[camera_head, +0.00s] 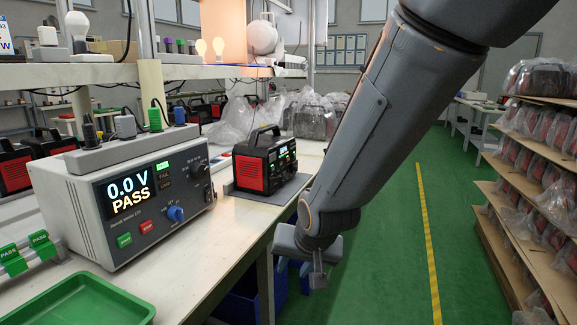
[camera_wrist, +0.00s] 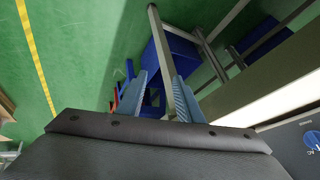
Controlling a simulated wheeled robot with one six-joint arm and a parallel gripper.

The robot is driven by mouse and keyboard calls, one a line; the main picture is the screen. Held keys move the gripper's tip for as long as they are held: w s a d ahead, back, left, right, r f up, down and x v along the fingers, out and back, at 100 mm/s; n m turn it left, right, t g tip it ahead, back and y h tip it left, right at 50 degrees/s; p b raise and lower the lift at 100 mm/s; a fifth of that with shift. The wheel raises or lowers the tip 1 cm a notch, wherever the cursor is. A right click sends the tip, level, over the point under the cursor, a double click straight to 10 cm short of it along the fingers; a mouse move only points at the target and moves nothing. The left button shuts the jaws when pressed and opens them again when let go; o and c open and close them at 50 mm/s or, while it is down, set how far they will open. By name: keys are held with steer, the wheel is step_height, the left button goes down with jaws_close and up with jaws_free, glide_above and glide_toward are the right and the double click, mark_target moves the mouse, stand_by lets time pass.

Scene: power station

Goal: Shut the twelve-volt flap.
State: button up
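The power station (camera_head: 265,160), a red and black box with a top handle and lit display, stands on a grey mat (camera_head: 262,196) on the workbench. Its twelve-volt flap is too small to make out, so I cannot tell whether it is open or shut. My gripper (camera_head: 318,272) hangs past the bench's right edge, right of and lower than the power station, apart from it. In the wrist view my gripper (camera_wrist: 160,80) has its two blue-grey fingers apart with nothing between them. The power station does not show in that view.
A tester (camera_head: 130,195) reading "0.0 V PASS" stands left of the power station, with a green tray (camera_head: 80,300) in front. A shelf (camera_head: 160,72) overhangs the bench. Blue bins (camera_wrist: 170,60) sit below. Racks (camera_head: 535,190) stand right; the green floor between is clear.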

steer(key=w+d+r+m+t+y+p, duration=0.1)
steer(key=w+r+m+t+p, duration=0.1)
steer(key=w+r+p, duration=0.3)
steer(key=w+r+m+t+p, duration=0.1)
steer(key=w+m+t+p, duration=0.15)
steer(key=w, duration=0.35)
steer(key=m+t+y+p, duration=0.5)
steer(key=m+y+p, duration=0.1)
steer(key=p, duration=0.5)
glide_toward(283, 183)
steer(key=shift+p+x, duration=0.35)
steer(key=shift+x, duration=3.45)
steer(key=shift+d, duration=0.1)
steer(key=shift+w, duration=0.1)
jaws_close()
